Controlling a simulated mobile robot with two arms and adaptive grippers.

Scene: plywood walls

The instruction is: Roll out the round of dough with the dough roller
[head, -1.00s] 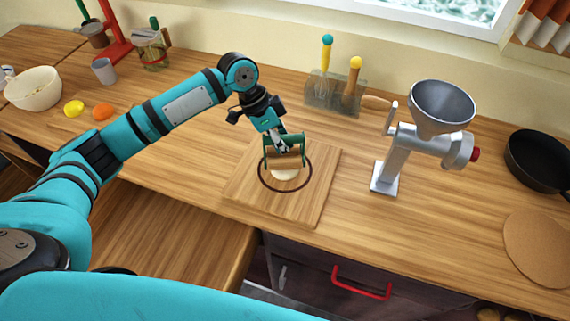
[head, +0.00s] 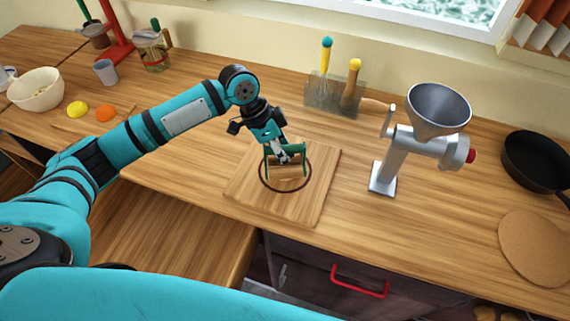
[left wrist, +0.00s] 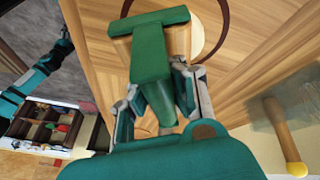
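The dough roller (head: 286,172), with a green frame and a wooden roll, is over the cutting board (head: 247,190). My left gripper (head: 283,157) is shut on its green handle; its grey fingers also show on both sides of the handle in the left wrist view. The round of dough (left wrist: 196,38) is a pale disc inside a dark ring (head: 262,182) marked on the board. In the head view the roller hides nearly all of the dough. I cannot tell whether the roll touches it.
A silver grinder (head: 387,165) stands right of the board. A tool holder (head: 335,97) with two handled tools is behind it. A black pan (head: 537,160) and a round cork mat (head: 535,245) lie at right. Lemon (head: 77,109), orange (head: 105,112) and a bowl (head: 36,90) are at left.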

